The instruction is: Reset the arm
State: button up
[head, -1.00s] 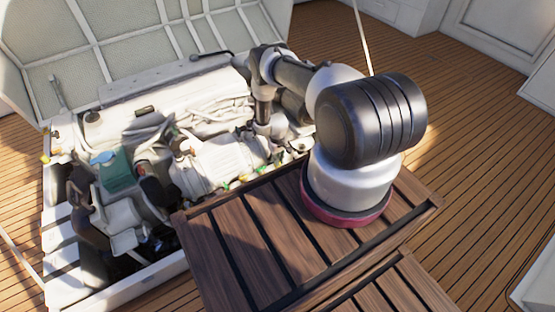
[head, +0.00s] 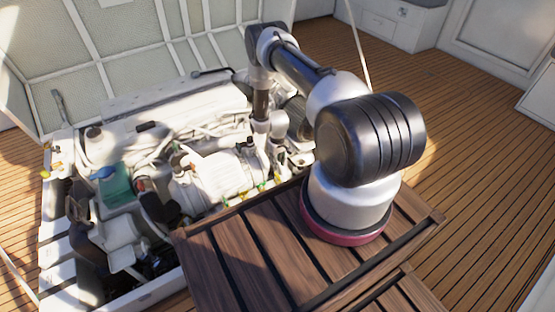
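My arm (head: 295,68) rises from its base on the slatted wooden platform and reaches left to a raised elbow. From the elbow, the forearm (head: 261,98) hangs nearly straight down to the wrist (head: 278,124), at the right edge of the engine bay. I cannot make out the gripper's fingers; they are small or hidden among the wrist, the arm and the engine parts. Nothing held can be made out. The white engine (head: 215,178) lies in the open hatch left of the arm.
The raised hatch lid (head: 140,45) stands behind the engine. Hoses, a green part (head: 117,192) and dark fittings crowd the bay. The wooden platform (head: 235,255) has bare room in front. The plank deck (head: 480,150) to the right is open, with white cabinets (head: 390,22) behind.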

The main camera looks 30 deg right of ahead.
jog(key=shift+r, duration=1.05)
jog(key=shift+s, duration=0.1)
jog(key=s+a+r+g, duration=0.1)
jog(key=s+r+g, duration=0.15)
jog(key=s, duration=0.75)
jog(key=s+a+r+m+g, duration=0.1)
jog(key=s+r, duration=0.1)
jog(key=r, duration=1.6)
jog(key=s+a+r+g, duration=0.1)
jog(key=s+a+r, duration=0.1)
jog(key=r, duration=1.7)
jog(key=s+a+r+t, duration=0.1)
jog(key=s+r+t, duration=0.2)
jog(key=r, duration=0.6)
jog(key=s+a+r+t, duration=0.1)
jog(key=s+r+t, duration=0.2)
jog(key=s+r, duration=0.5)
jog(key=s+a+r+t, duration=0.1)
jog(key=s+r+t, duration=0.2)
jog(key=r, duration=0.8)
jog(key=s, duration=0.2)
jog(key=shift+s, duration=0.4)
jog(key=shift+a+r, duration=0.1)
